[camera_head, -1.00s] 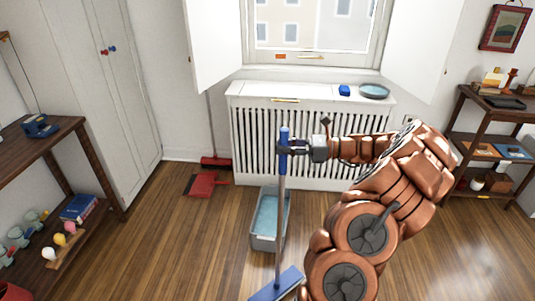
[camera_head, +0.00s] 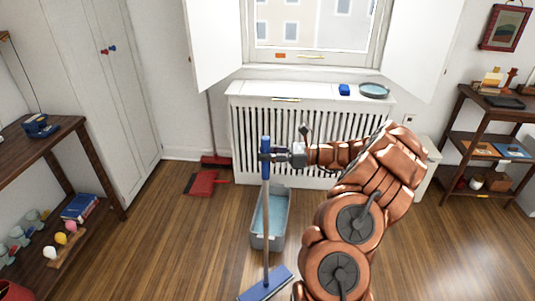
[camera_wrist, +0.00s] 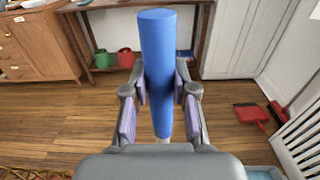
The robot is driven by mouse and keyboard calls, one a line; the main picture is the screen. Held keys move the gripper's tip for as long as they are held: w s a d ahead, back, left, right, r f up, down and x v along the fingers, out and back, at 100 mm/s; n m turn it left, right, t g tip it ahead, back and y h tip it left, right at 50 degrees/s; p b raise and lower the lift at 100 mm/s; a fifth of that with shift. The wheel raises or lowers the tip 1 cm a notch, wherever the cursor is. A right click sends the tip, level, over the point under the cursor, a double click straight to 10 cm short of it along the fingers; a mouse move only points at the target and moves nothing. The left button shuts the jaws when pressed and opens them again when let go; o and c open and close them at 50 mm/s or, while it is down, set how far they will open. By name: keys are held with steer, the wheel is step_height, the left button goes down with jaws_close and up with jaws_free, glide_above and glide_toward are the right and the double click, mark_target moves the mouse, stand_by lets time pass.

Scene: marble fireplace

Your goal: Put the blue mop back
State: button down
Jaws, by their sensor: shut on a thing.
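The blue mop (camera_head: 266,228) stands nearly upright, with a blue grip on top, a grey pole and a flat blue head (camera_head: 266,284) low at the front. My gripper (camera_head: 268,157) is shut on the blue grip, near its lower part. In the wrist view the blue grip (camera_wrist: 157,70) rises between the two fingers of my gripper (camera_wrist: 160,95). The grey bucket (camera_head: 268,242) with blue water stands on the floor just behind the mop pole. From the head view I cannot tell whether the mop head touches the floor.
A red broom (camera_head: 215,160) and red dustpan (camera_head: 203,184) are by the wall left of the white radiator cover (camera_head: 250,112). A dark shelf (camera_head: 82,140) stands at left, another shelf (camera_head: 462,135) at right. Wood floor (camera_head: 170,245) is open left of the mop.

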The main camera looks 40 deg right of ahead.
steer(key=shift+f, duration=0.1)
steer(key=c, duration=0.9)
jaws_free()
